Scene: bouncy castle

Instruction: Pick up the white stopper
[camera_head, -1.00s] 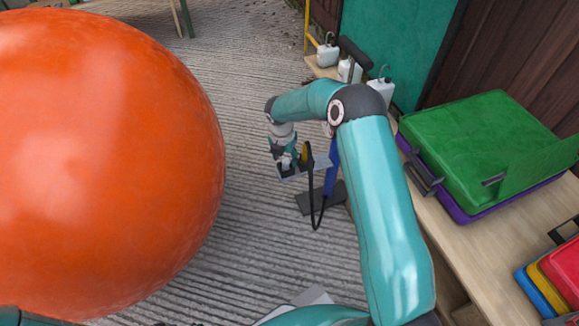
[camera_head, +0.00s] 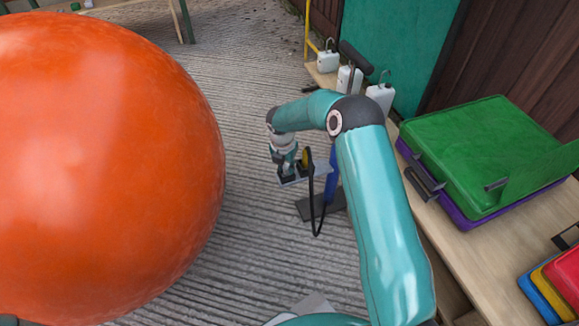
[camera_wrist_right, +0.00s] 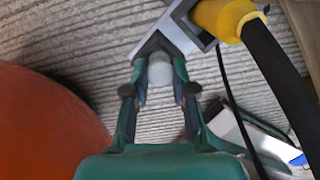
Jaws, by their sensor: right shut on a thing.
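The white stopper (camera_wrist_right: 160,71) shows in the right wrist view as a short pale cylinder at the grey bracket (camera_wrist_right: 176,38). My right gripper (camera_wrist_right: 160,84) is shut on it, with one finger on each side. In the head view my right gripper (camera_head: 287,176) is at the left end of the bracket (camera_head: 318,169), which stands on a blue post (camera_head: 331,178). The stopper is too small and hidden to make out there. My left gripper is not in view.
A yellow and black hose end (camera_wrist_right: 225,18) sits in the bracket close beside the gripper, its black hose hanging down. A large orange ball (camera_head: 105,165) fills the left. A bench at right holds a green case (camera_head: 480,150) and several white bottles (camera_head: 350,79).

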